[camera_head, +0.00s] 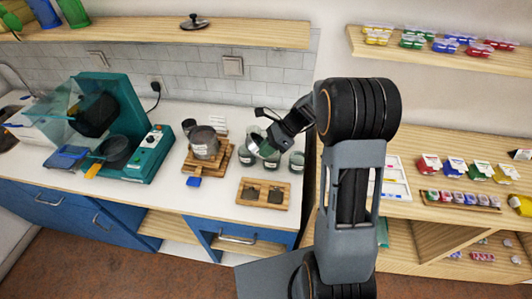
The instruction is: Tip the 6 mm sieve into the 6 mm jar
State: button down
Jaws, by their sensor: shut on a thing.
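My gripper (270,142) is over the white counter, shut on a small grey, round vessel that looks like a sieve (258,146). The vessel is tilted, above the row of small jars. Three glass jars with pale labels stand below: a left jar (250,161), a middle jar (271,161) and a right jar (297,163). The labels are too small to read, so I cannot tell which is the 6 mm jar or the sieve's size. The left jar is closest under the vessel. I cannot see whether anything is falling from it.
A grey pot (204,143) sits on a wooden stand (216,164) left of the jars. A wooden board with two dark squares (264,192) lies in front. A teal machine (144,148) stands farther left. A shelf with coloured boxes (465,168) is at right.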

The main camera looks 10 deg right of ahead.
jog(key=shift+d+f+y+b, duration=0.1)
jog(key=shift+d+y+b, duration=0.55)
jog(key=shift+y+b, duration=0.65)
jog(key=shift+p, duration=0.3)
jog(key=shift+d, duration=0.15)
jog(key=shift+d+y+p, duration=0.1)
jog(key=shift+y+p, duration=0.2)
jog(key=shift+w+d+y, duration=0.1)
jog(key=shift+d+y, duration=0.2)
jog(key=shift+y, duration=0.3)
jog(key=shift+d+y, duration=0.1)
jog(key=shift+y, duration=0.2)
jog(key=shift+d+f+g+y, duration=0.15)
jog(key=shift+d+g+y, duration=0.15)
jog(key=shift+y, duration=0.2)
